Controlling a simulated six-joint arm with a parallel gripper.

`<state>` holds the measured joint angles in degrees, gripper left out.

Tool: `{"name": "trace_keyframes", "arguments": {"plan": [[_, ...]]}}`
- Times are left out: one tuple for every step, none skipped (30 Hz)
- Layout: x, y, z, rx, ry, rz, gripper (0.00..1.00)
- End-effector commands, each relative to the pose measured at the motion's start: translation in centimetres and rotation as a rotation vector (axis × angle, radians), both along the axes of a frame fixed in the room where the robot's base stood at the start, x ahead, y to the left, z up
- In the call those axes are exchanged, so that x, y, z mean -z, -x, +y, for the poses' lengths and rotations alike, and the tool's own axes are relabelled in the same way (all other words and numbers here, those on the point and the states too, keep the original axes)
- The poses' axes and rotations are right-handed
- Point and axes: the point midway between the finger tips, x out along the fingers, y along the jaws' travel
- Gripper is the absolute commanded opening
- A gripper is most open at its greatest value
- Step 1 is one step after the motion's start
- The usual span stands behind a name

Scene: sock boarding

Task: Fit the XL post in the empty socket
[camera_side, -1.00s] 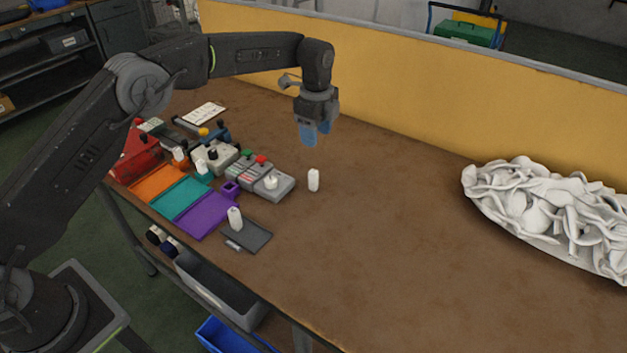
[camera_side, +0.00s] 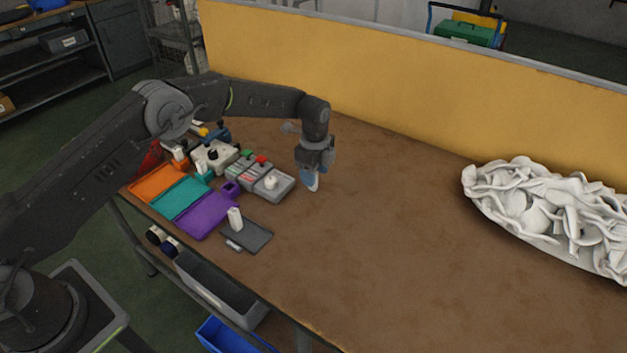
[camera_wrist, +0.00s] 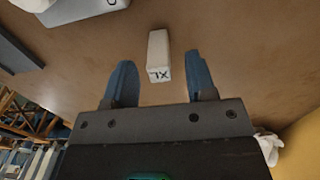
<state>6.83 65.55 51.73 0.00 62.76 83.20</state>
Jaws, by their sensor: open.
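The white XL post (camera_wrist: 158,52) stands on the table in the wrist view, its "XL" mark facing the camera. My gripper (camera_wrist: 160,64) is open, with one blue finger on each side of the post and a gap on both sides. In the side view my gripper (camera_side: 312,186) is low over the table, right of the grey boxes, and hides the post. A small purple socket (camera_side: 231,188) behind the purple mat shows no post in it. The orange and teal sockets beside it hold white posts.
Orange, teal and purple (camera_side: 207,214) mats lie at the left. A dark grey pad (camera_side: 252,236) with another white post (camera_side: 235,219) lies in front. A grey box (camera_side: 274,184) with a white knob stands close left of my gripper. A heaped white pile (camera_side: 545,215) lies far right; the table between is clear.

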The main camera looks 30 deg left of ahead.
Motion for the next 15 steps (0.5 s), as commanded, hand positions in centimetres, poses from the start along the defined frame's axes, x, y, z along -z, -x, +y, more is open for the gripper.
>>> {"name": "trace_keyframes", "arguments": {"plan": [[0.79,0.02,-0.03,0.000,0.000,0.001,0.51],[1.11,0.03,-0.03,0.000,0.000,0.001,0.51],[1.37,0.02,-0.04,0.000,0.000,0.000,0.51],[1.46,0.00,-0.04,0.000,0.000,-0.002,0.51],[1.50,-0.01,-0.05,0.000,0.001,-0.003,0.51],[1.49,-0.03,-0.06,0.000,0.001,-0.003,0.51],[1.47,-0.03,-0.06,0.000,0.001,-0.003,0.51],[1.46,-0.02,-0.06,0.000,0.001,-0.003,0.51],[1.46,-0.02,-0.06,0.000,0.001,-0.003,0.51],[1.46,-0.02,-0.06,0.000,0.000,-0.003,0.50],[1.45,-0.02,-0.06,0.000,0.000,-0.003,0.47],[1.45,-0.02,-0.06,0.000,0.000,-0.003,0.43],[1.45,-0.01,-0.06,0.000,0.000,-0.003,0.41],[1.44,-0.01,-0.06,0.001,0.000,-0.003,0.38],[1.44,-0.01,-0.06,0.000,0.000,-0.003,0.34]]}}
